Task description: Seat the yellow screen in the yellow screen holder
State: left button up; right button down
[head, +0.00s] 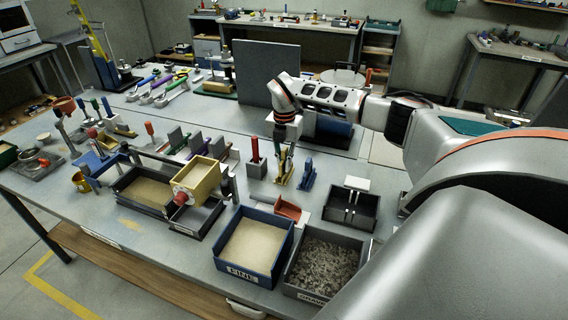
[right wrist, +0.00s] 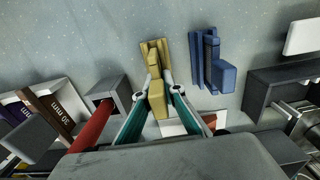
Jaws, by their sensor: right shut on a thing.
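My right gripper (head: 286,152) points down over the middle of the table and is shut on the yellow screen. In the right wrist view the fingers (right wrist: 158,104) close on both sides of the yellow screen's block-like top (right wrist: 158,98). The yellow screen holder (right wrist: 164,46) lies on the table directly beyond the fingertips, and the screen's lower part overlaps it in the picture. I cannot tell whether the screen is inside the holder or just above it. In the head view the yellow parts (head: 282,178) are small and partly hidden by the gripper. My left gripper is not in view.
A blue screen piece (right wrist: 222,74) stands close to the right of the yellow holder. A grey block with a red handle (right wrist: 92,122) stands to the left. The FINE sand bin (head: 243,273) and gravel bin (head: 309,296) stand at the front. Bare table lies beyond the holder.

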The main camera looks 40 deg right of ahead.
jog(key=shift+s+f, duration=0.1)
jog(key=shift+f, duration=0.45)
dwell(0.8)
jog(key=shift+r, duration=0.25)
jog(key=shift+r, duration=0.25)
jog(key=shift+w, duration=0.25)
dwell(0.3)
jog(key=shift+f, duration=0.3)
dwell(0.6)
jog(key=shift+s+f, duration=0.15)
jog(key=shift+f, duration=0.1)
jog(key=shift+r, duration=0.1)
jog(key=shift+r, duration=0.3)
